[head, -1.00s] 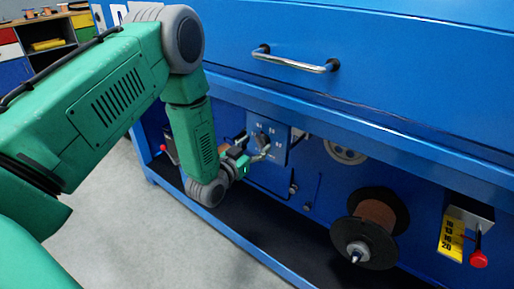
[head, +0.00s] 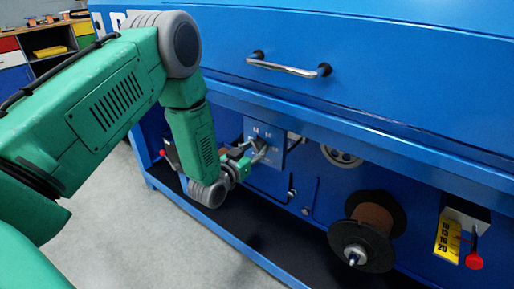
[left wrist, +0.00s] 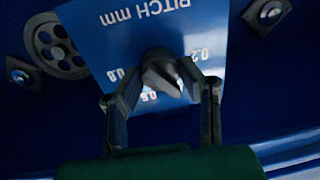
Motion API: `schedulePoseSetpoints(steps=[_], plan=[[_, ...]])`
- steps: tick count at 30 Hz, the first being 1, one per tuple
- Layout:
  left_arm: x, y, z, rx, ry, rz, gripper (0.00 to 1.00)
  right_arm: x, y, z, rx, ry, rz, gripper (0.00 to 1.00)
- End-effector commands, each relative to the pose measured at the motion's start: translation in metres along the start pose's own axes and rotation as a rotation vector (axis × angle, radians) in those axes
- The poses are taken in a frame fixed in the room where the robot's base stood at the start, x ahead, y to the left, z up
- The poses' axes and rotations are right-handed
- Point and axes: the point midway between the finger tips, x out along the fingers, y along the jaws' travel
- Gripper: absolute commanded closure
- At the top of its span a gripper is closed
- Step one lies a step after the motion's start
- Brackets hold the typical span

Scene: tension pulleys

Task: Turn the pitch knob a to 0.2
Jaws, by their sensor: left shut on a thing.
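The pitch knob (left wrist: 162,74) is a dark knob with a pointed end on a blue plate (left wrist: 110,40) lettered "PITCH mm", upside down in the left wrist view. The knob's pointed end faces lower right, between 0.5 and 0.2. My left gripper (left wrist: 160,82) is shut on the knob, one finger on each side. In the head view my left gripper (head: 250,155) is at the plate (head: 277,142) on the blue machine's front and largely hides the knob. My right gripper is not in view.
Right of the plate are a grey handwheel (head: 342,158), a copper-coloured spool (head: 372,218) and a yellow scale (head: 447,240) with a red knob (head: 474,261). A blue ledge (head: 350,130) and a drawer handle (head: 290,66) are above. Grey floor lies in front.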

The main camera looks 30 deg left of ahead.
Motion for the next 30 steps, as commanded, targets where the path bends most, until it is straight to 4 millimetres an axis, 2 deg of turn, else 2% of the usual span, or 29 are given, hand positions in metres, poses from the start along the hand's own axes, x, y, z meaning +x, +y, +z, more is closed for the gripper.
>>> schedulePoseSetpoints(steps=[15, 30], plan=[[-0.001, -0.002, 0.0, -0.421, -0.035, -0.001, 0.96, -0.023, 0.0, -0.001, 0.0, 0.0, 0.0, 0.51], [-0.001, -0.003, 0.002, -0.837, -0.065, 0.0, 0.96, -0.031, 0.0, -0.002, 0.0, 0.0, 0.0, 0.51]])
